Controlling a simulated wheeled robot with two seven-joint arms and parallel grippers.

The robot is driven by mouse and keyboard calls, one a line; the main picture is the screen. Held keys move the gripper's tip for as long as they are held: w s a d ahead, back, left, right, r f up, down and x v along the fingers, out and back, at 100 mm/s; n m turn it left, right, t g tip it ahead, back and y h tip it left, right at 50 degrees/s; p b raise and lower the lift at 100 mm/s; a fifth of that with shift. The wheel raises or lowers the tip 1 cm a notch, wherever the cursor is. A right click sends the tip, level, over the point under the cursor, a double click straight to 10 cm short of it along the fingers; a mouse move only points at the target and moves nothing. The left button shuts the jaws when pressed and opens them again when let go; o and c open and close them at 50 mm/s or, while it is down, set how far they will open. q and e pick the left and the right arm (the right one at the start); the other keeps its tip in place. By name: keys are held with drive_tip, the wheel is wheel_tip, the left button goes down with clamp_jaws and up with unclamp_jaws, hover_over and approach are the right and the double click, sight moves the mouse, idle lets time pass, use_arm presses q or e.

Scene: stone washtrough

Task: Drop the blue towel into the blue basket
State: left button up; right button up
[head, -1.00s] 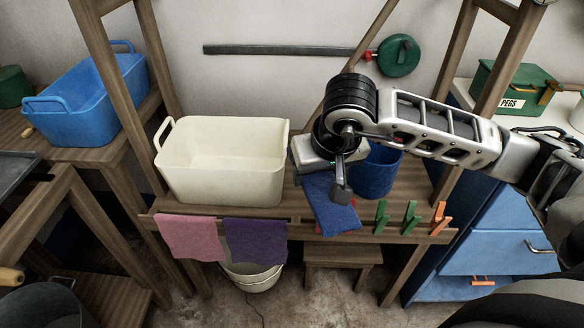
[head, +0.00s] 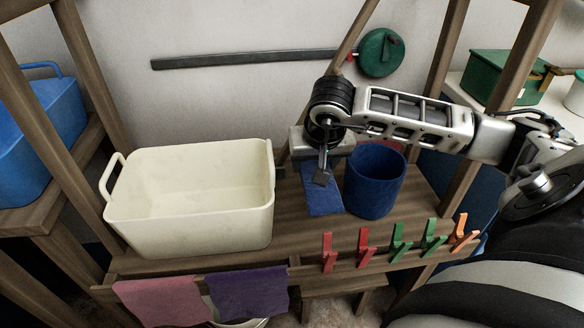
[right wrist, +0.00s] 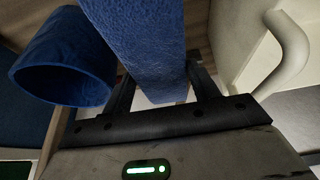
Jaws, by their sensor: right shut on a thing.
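The blue towel (head: 322,196) hangs from my right gripper (head: 324,165), beside the round blue bin and above the wooden shelf. In the right wrist view the towel (right wrist: 145,45) comes out between the fingers (right wrist: 160,95). I cannot tell whether its lower end touches the shelf. The blue basket (head: 35,135), rectangular with end handles, stands on a wooden bench at the far left, cut off by the picture edge. My left gripper is not in view.
A cream basket (head: 190,230) stands left of the towel. The round blue bin (head: 375,185) stands close on its right and also shows in the right wrist view (right wrist: 65,60). Several pegs and pink (head: 165,302) and purple (head: 245,293) cloths line the front rail. Wooden posts separate the shelf from the blue basket.

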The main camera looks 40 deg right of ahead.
drive_tip(key=f, duration=0.5)
drive_tip(key=f+b, duration=0.1)
drive_tip(key=f, duration=0.4)
drive_tip(key=shift+s+f, duration=0.2)
drive_tip(key=shift+f, duration=0.2)
drive_tip(key=w+d, duration=0.2)
drive_tip(key=w, duration=0.1)
drive_tip(key=shift+w+r, duration=0.15)
drive_tip(key=shift+w, duration=0.1)
drive_tip(key=w+d, duration=0.1)
drive_tip(key=w+d+f, duration=0.1)
drive_tip(key=w, duration=0.1)
drive_tip(key=shift+w+b, duration=0.25)
drive_tip(key=shift+b, duration=0.1)
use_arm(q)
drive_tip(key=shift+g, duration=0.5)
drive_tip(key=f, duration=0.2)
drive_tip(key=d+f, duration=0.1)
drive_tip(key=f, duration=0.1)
use_arm(e)
drive_tip(key=shift+d+f, duration=0.1)
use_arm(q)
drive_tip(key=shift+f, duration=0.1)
use_arm(e)
drive_tip(key=shift+f, duration=0.15)
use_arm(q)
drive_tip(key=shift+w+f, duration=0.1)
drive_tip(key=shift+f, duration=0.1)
use_arm(e)
drive_tip(key=o, duration=1.2)
